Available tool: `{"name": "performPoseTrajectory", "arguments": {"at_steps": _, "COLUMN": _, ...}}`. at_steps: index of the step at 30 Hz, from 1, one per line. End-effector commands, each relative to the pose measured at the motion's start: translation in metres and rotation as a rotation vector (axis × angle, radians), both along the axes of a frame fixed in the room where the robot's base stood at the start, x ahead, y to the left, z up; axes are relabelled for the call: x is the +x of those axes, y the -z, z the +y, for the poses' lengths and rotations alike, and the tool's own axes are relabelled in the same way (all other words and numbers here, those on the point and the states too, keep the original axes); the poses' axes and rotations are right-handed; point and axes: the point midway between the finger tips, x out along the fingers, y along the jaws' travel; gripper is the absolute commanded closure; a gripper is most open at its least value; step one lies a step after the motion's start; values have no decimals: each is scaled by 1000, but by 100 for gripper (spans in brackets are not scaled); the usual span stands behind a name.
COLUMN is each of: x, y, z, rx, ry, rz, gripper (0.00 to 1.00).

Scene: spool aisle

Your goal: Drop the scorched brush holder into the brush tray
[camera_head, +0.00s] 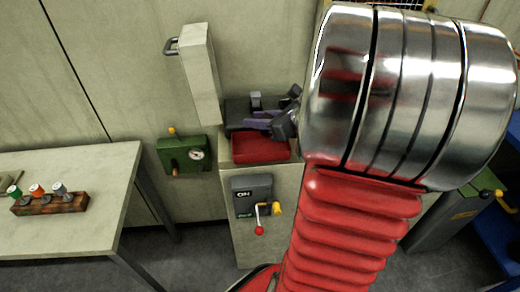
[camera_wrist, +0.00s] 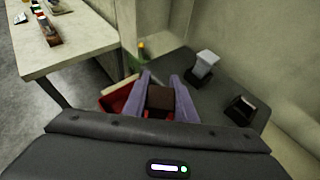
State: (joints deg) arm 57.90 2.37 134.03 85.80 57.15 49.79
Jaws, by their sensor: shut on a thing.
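My gripper (camera_head: 256,119) has purple fingers and is over the cabinet top, close to the red brush tray (camera_head: 260,150). In the wrist view, my gripper (camera_wrist: 160,82) is shut on a dark brown block, the scorched brush holder (camera_wrist: 160,98). The holder is hard to make out in the head view. The red tray also shows in the wrist view (camera_wrist: 112,100), left of the fingers and partly hidden by them. Whether the holder is over the tray or beside it, I cannot tell.
A pale grey block (camera_wrist: 207,62) stands in a dark socket on the dark cabinet top. Another dark socket (camera_wrist: 241,108) is to its right. A pale door with a handle (camera_head: 199,75) stands at the cabinet's left. A bench (camera_head: 90,160) bears spools in a wooden rack (camera_head: 50,204).

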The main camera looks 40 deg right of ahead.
Motion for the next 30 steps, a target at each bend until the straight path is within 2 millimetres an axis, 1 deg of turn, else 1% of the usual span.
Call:
{"name": "performPoseTrajectory", "arguments": {"at_steps": 4, "x": 0, "y": 0, "z": 0, "rx": 0, "ry": 0, "rz": 0, "gripper": 98}}
{"name": "performPoseTrajectory", "arguments": {"at_steps": 5, "x": 0, "y": 0, "z": 0, "rx": 0, "ry": 1, "rz": 0, "gripper": 75}}
{"name": "performPoseTrajectory", "arguments": {"at_steps": 14, "x": 0, "y": 0, "z": -1, "rx": 0, "ry": 1, "rz": 0, "gripper": 54}}
{"name": "performPoseTrajectory", "arguments": {"at_steps": 23, "x": -1, "y": -1, "z": -1, "rx": 0, "ry": 2, "rz": 0, "gripper": 54}}
{"name": "performPoseTrajectory", "arguments": {"at_steps": 26, "x": -5, "y": -3, "z": -2, "rx": 0, "ry": 2, "rz": -1, "gripper": 54}}
{"name": "performPoseTrajectory", "arguments": {"at_steps": 30, "x": -16, "y": -8, "z": -5, "rx": -1, "ry": 5, "rz": -1, "gripper": 54}}
